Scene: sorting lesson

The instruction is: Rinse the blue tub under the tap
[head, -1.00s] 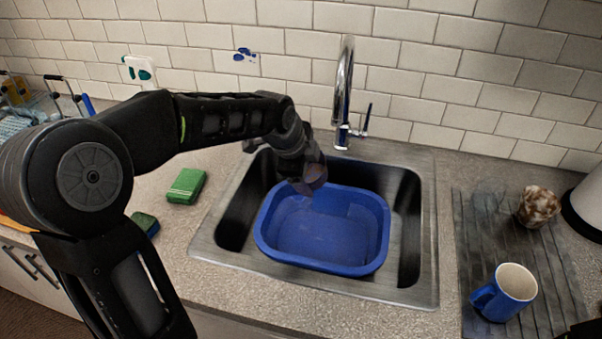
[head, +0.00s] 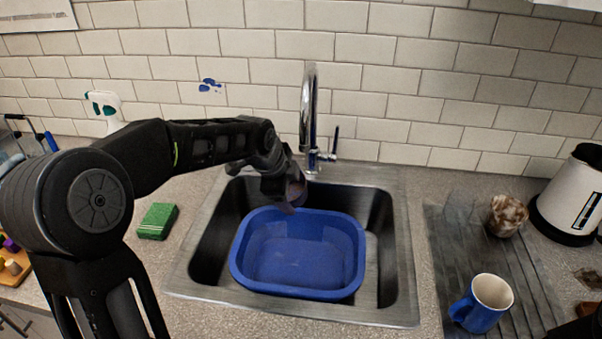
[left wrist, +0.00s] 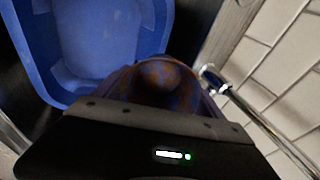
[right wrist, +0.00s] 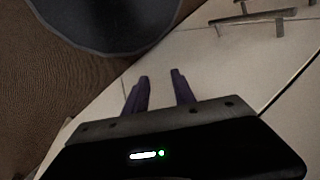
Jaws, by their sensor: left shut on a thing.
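The blue tub (head: 298,262) sits upright in the left-to-middle part of the steel sink basin, and nothing shows inside it. The tap (head: 309,115) stands behind the sink, and no stream of water shows. My left gripper (head: 291,200) is at the tub's back rim, below the tap. In the left wrist view it is shut on a rounded, mottled brown and blue thing (left wrist: 160,82), close beside the tub (left wrist: 110,35); I cannot tell what the thing is. My right gripper (right wrist: 161,76) is open and empty, and is out of the head view.
A green sponge (head: 157,221) lies left of the sink (head: 395,300). A blue mug (head: 483,305) and a mottled brown cup (head: 506,216) stand on the drainboard (head: 450,245) at the right. A white kettle (head: 572,195) stands beyond. In the right wrist view, cupboard doors (right wrist: 220,65) show.

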